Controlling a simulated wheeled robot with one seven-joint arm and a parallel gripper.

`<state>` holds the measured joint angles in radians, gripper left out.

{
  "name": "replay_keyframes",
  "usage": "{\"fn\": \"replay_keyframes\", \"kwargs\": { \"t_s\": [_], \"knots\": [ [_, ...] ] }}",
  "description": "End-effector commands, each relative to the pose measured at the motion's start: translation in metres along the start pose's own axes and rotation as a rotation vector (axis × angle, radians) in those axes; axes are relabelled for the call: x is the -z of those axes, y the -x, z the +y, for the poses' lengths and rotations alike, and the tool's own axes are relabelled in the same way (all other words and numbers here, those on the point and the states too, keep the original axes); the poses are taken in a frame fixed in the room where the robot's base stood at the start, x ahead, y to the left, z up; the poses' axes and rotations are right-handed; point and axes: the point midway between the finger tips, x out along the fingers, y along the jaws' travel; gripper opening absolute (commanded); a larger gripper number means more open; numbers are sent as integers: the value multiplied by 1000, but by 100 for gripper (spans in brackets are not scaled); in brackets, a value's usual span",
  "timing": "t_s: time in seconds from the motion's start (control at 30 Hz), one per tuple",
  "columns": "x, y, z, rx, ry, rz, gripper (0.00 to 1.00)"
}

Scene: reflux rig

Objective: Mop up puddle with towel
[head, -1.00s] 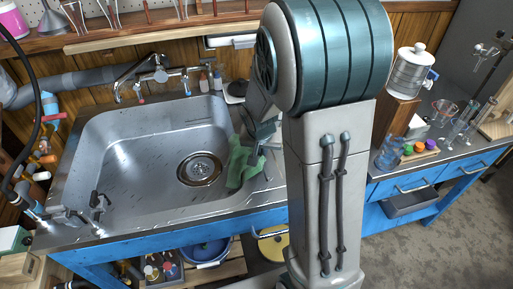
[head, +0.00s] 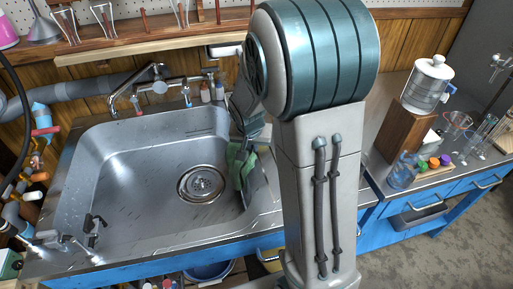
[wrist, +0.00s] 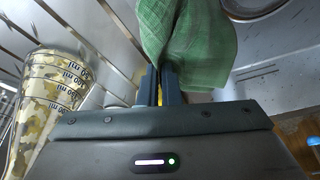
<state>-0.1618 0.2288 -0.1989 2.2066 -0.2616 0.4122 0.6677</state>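The green towel (head: 241,165) hangs from my gripper at the right side of the steel sink (head: 120,205), to the right of the drain. In the wrist view the towel (wrist: 188,42) drapes over the fingertips. My gripper (wrist: 161,85) is shut on it, its two dark fingers close together. In the head view my arm hides most of the gripper and the counter just right of the sink. I cannot make out a puddle in either view; small wet-looking streaks show on the sink's metal.
A faucet (head: 160,86) stands behind the sink. A graduated vessel (wrist: 50,95) with a camouflage-like look and metal rods are close left of my gripper in the wrist view. A wooden block (head: 405,125), a water dispenser (head: 430,82) and glassware stand on the right counter.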

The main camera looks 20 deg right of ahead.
Motion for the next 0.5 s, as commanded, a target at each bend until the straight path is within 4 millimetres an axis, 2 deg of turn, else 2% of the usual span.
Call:
{"fn": "replay_keyframes", "kwargs": {
  "t_s": [0.03,0.23,0.4,0.5],
  "knots": [
    [12,27,1,5,-6,10,0],
    [33,83,7,1,-16,9,0],
    [38,95,8,-1,-15,5,0],
    [38,96,7,-1,-15,5,0]
  ]
}}
